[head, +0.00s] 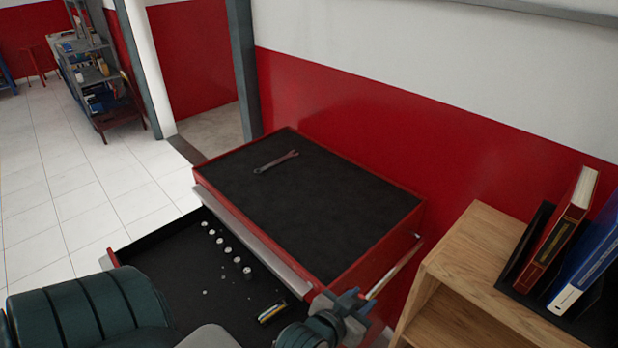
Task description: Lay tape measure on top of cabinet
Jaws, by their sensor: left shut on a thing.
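The cabinet (320,215) is a red tool cabinet with a flat black top and red rims, in the middle of the head view. My left gripper (353,302) is at the bottom, by the cabinet's near right corner and lower than its top. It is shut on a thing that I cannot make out. I cannot clearly identify the tape measure. A small yellow, dark and white object (271,312) lies in the open drawer, left of my left wrist; I cannot tell what it is. My right gripper is not in view.
A wrench (276,162) lies on the far part of the cabinet top; the rest of the top is clear. The open drawer (165,255) holds several small sockets (227,251). A side handle (395,268) and a wooden shelf (475,250) with books (560,235) are at the right.

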